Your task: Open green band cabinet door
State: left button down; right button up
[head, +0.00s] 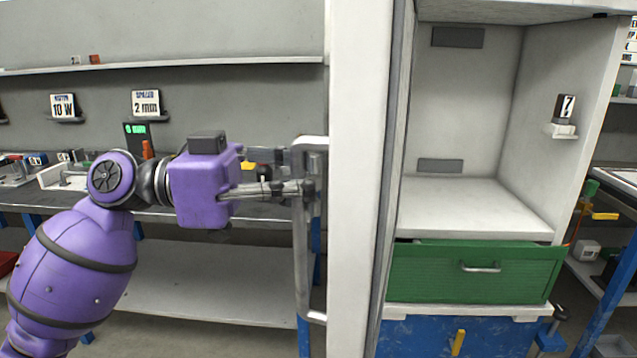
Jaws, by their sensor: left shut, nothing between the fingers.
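The tall white cabinet door (358,180) stands swung open, seen nearly edge-on. Its long vertical handle (302,255) is on the door's left-hand face. The cabinet (472,205) shows an empty upper compartment, with a green drawer front (475,272) below it. My left gripper (304,188) is at the upper part of the handle, with its fingers shut and nothing between them. The fingertips overlap the handle in the picture, and I cannot tell whether they touch it. My right gripper is not in view.
A workbench (270,212) with small items runs behind my left arm, with a wall shelf (160,66) above. A blue front (425,338) is below the green drawer. More shelving with a blue post (608,290) stands at the right.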

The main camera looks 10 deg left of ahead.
pick_arm(q)
jog(key=c, duration=2.5)
grip_release()
jog(key=shift+s+d+f+g, duration=0.15)
jog(key=shift+s+f+g, duration=0.15)
jog(key=shift+s+f, duration=0.05)
jog(key=o, duration=0.8)
jog(key=shift+s+a+r, duration=0.25)
jog(key=shift+c, duration=0.2)
jog(key=shift+w, duration=0.2)
jog(key=s+a, duration=0.1)
jog(key=a, duration=1.1)
